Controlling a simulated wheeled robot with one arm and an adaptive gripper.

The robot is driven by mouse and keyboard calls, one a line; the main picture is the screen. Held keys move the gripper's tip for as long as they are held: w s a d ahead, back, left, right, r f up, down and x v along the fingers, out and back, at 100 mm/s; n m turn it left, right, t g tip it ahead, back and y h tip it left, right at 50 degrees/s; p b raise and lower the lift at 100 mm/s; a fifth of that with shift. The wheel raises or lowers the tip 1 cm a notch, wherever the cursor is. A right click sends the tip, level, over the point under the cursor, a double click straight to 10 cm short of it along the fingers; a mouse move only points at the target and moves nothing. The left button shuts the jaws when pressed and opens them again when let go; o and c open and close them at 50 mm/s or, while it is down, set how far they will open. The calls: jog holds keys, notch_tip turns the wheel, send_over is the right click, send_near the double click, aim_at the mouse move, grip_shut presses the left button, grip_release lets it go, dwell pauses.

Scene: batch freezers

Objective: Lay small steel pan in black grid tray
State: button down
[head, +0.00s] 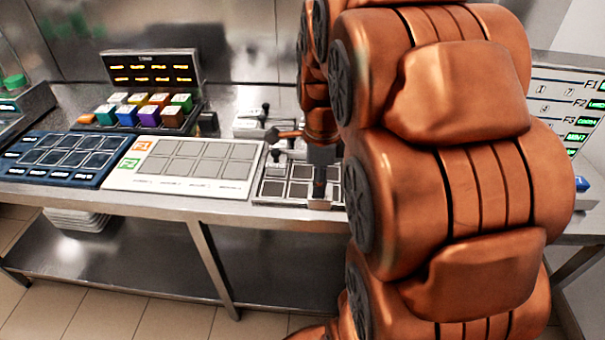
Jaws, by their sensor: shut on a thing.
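My gripper (320,178) is low over a steel-rimmed tray (262,192) with dark square cells, right of centre on the steel table. It is shut on a small grey, steel-looking piece, which I take to be the small steel pan; its outline is hard to make out. My arm hides the right end of this tray. I cannot tell whether the piece touches the tray. A dark blue-black tray (100,181) with a grid of cells lies at the far left, well away from my gripper. It is the darkest grid tray in view.
A white tray (115,180) with grey cells lies between the two. Behind are coloured blocks (127,116) before a black display (153,72), and steel fittings with black knobs (250,124). A panel (568,105) stands at right. White stacked plates (77,219) sit on the lower shelf.

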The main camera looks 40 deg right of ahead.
jog(key=w+d+f+p, duration=0.1)
jog(key=w+d, duration=0.1)
jog(key=w, duration=0.2)
jog(key=w+d+f+p, duration=0.1)
jog(key=w+d+p, duration=0.1)
jog(key=w, duration=0.3)
jog(key=w+d+f+p, duration=0.1)
jog(key=w, duration=0.4)
jog(key=shift+w+d+f, duration=0.25)
jog(key=shift+d+f, duration=0.15)
jog(key=shift+f, duration=0.6)
jog(key=shift+f, duration=0.15)
jog(key=c, duration=1)
grip_release()
jog(key=shift+o, duration=0.2)
